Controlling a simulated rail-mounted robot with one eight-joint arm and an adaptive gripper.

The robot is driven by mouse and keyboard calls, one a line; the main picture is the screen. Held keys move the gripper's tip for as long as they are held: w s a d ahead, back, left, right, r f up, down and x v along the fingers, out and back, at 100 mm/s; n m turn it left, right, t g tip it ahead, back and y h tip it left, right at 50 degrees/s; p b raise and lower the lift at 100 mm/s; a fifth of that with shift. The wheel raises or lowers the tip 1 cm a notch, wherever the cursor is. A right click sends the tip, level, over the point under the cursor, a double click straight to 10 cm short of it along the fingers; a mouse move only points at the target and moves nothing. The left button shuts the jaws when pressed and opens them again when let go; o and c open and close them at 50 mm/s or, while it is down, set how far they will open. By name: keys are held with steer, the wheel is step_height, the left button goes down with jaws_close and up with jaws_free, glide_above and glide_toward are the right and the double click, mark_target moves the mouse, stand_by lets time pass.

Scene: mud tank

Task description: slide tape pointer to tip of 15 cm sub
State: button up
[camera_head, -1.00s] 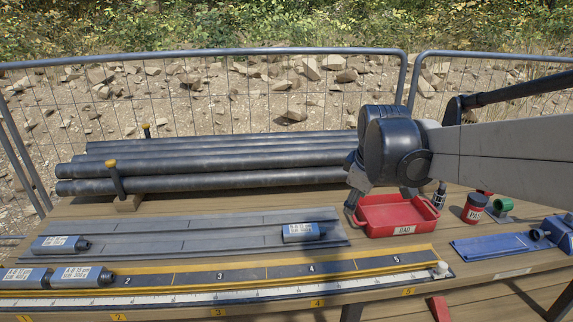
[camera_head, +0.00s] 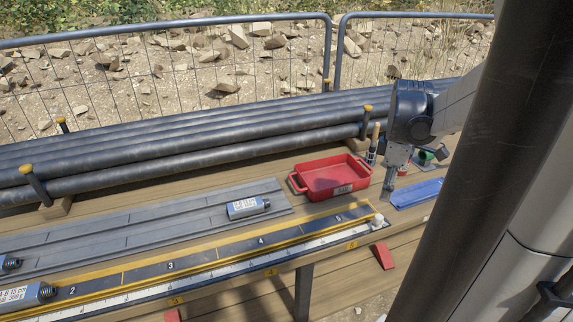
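The tape (camera_head: 215,277) is a white ruled strip along the front edge of the yellow-edged numbered track (camera_head: 215,255). A pale knob, apparently the tape pointer (camera_head: 377,221), stands at the tape's right end. A grey sub with a white label (camera_head: 28,296), partly reading 15 cm, lies at the track's left end, cut off by the picture edge. Its threaded tip points right, near mark 2. My gripper (camera_head: 387,194) points down between the red tray and the blue tray, behind the pointer and apart from it. I cannot tell its opening; its fingers overlap in this view.
Another labelled sub (camera_head: 246,208) lies on the grey rack (camera_head: 150,225), and one more shows at the left edge (camera_head: 9,263). The red tray (camera_head: 330,195) and blue tray (camera_head: 420,192) stand behind the track's right end. Long pipes (camera_head: 190,150) lie behind. The track between sub and pointer is clear.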

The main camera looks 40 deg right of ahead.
mark_target(379, 217)
step_height(379, 217, down, 11)
steer(key=shift+r+b, duration=0.15)
steer(key=shift+b, duration=0.85)
jaws_close()
